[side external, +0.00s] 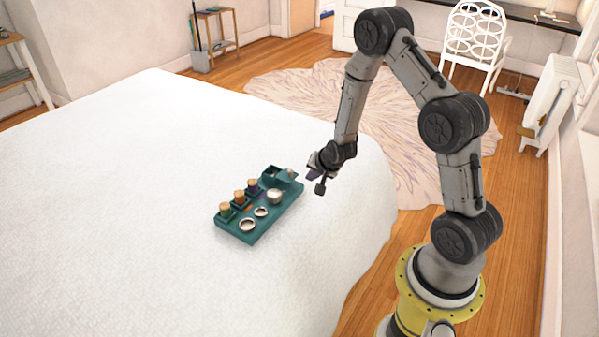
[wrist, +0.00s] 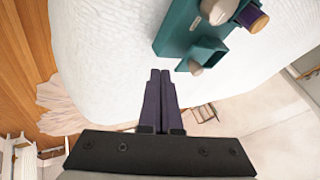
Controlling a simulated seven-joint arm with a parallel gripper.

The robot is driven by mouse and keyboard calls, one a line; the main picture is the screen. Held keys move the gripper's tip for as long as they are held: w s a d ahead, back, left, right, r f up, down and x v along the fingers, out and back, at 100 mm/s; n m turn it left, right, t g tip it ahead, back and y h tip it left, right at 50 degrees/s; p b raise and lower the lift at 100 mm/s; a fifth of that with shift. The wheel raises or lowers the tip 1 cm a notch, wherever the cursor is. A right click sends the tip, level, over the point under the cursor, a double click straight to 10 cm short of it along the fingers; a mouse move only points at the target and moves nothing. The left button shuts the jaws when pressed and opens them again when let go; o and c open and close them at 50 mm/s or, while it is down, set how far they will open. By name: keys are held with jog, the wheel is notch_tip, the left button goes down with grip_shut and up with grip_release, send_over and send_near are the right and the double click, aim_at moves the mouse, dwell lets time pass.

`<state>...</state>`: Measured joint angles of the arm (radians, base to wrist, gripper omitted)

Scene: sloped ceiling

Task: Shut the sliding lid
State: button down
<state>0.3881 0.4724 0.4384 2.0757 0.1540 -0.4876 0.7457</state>
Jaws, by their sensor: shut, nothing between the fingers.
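A teal board (side external: 256,233) lies on the white bed, with a small teal box at its far end. The box's dark inside (side external: 271,173) shows, so it is at least partly uncovered. A teal lid (side external: 287,179) with a pale knob (side external: 292,172) sits at the box's right side, towards my gripper. In the wrist view the box (wrist: 208,52) is at the upper right, with the pale knob (wrist: 195,68) at its lower left. My gripper (side external: 311,174) is shut and empty, right of the lid and apart from it. Its purple fingers (wrist: 160,73) point towards the bed's white cover.
The board also carries several cork-topped jars (side external: 239,197), two pale rings (side external: 247,225) and a pale round knob or pot (side external: 274,196). The bed (side external: 120,200) is clear around the board.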

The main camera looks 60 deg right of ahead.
aim_at(282, 174)
jog(key=shift+w+a, duration=0.2)
jog(key=shift+w, duration=0.8)
jog(key=shift+w+a, duration=0.15)
jog(key=shift+w, duration=0.85)
jog(key=shift+w+a+r, duration=0.1)
jog(key=shift+w, duration=3.15)
